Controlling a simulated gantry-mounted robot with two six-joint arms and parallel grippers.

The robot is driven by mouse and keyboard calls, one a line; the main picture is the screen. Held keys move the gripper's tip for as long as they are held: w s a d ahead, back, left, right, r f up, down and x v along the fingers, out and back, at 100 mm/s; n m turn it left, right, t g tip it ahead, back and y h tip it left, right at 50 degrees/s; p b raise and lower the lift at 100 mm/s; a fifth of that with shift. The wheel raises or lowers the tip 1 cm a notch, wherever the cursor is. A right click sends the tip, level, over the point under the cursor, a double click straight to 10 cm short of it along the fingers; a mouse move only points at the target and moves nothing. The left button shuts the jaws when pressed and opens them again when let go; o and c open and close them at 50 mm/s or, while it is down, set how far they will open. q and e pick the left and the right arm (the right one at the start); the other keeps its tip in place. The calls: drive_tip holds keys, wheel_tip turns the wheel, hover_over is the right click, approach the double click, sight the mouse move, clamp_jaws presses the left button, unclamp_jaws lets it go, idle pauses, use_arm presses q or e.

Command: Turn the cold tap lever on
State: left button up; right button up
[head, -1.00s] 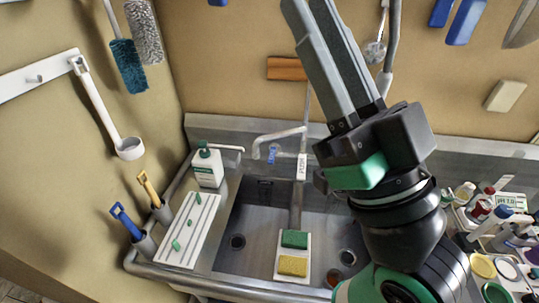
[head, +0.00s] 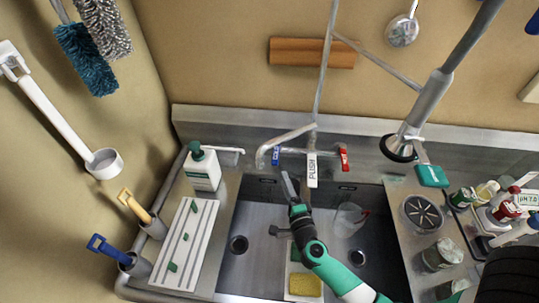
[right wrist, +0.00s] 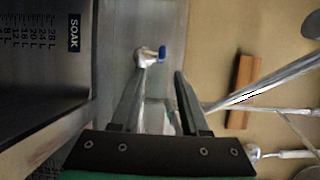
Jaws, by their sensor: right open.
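The cold tap lever (head: 276,155) is small and blue and sits on the left side of the wall tap (head: 288,137), near its bent spout. My right gripper (head: 287,182) is open and empty, just below the lever and over the back of the sink. In the right wrist view the blue lever (right wrist: 162,52) shows a little beyond the tips of my open fingers (right wrist: 160,78), roughly between them and apart from them. The red lever (head: 344,157) is on the tap's right side. My left gripper is not in view.
A white lettered tag (head: 312,169) hangs below the tap, close to my right gripper. A spray hose head (head: 400,147) stands at right. The sink (head: 255,225) holds a clear jug (head: 349,220) and a yellow sponge (head: 304,284). A soap bottle (head: 201,172) stands at left.

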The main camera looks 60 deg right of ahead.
sight(276, 157)
drive_tip(key=b+x, duration=0.1)
drive_tip(key=x, duration=1)
clamp_jaws()
drive_tip(key=shift+r, duration=0.1)
idle(0.9)
